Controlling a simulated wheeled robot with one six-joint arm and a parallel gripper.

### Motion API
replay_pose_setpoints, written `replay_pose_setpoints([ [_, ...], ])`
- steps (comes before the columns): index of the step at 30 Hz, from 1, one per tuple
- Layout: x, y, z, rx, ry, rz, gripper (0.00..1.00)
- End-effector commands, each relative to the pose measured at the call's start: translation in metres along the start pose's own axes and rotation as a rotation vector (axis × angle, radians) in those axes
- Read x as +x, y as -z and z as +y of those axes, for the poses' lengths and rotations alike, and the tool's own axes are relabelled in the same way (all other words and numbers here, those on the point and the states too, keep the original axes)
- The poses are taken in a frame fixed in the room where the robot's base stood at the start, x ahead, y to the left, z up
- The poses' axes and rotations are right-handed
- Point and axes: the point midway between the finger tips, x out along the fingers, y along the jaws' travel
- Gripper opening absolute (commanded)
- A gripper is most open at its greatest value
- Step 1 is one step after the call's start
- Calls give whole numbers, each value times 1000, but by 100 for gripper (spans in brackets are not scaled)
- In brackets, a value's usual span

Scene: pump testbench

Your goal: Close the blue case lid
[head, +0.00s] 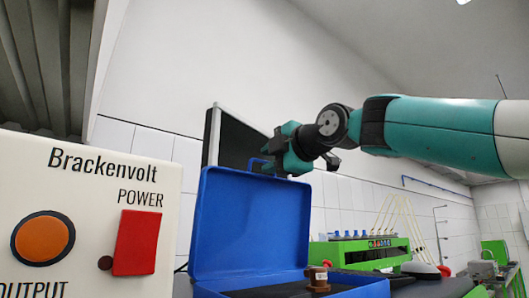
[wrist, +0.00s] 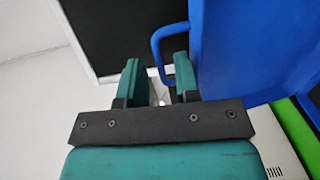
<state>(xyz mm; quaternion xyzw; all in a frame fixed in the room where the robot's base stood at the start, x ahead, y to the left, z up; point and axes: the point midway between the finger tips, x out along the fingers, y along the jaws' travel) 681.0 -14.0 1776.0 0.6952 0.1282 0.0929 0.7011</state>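The blue case lid (head: 245,225) stands open and roughly upright at the back of the blue case (head: 372,290). Its handle (head: 258,163) sticks up from the lid's top edge. My gripper (head: 280,158) is at the top of the lid, close to the handle. In the wrist view, the lid (wrist: 245,45) fills the upper right and the handle (wrist: 156,48) loops left from it. My gripper's fingers (wrist: 158,82) are apart, and part of the handle shows in the gap between them. The right finger hides some of the handle. I cannot tell whether either finger touches it.
A dark panel (head: 238,142) stands behind the lid. A green rack with blue-topped bottles (head: 360,252) is to the right. A white Brackenvolt power box (head: 90,225) fills the left foreground.

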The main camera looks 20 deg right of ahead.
Motion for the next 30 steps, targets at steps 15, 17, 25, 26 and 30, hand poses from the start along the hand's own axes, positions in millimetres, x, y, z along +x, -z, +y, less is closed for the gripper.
replay_pose_setpoints([
  [15,26,0,0,0,-2,0,30],
  [17,26,0,0,0,-2,0,23],
  [25,25,0,0,0,-2,0,0],
  [26,25,0,0,0,-2,0,0],
  [30,26,2,-1,0,-10,4,0],
])
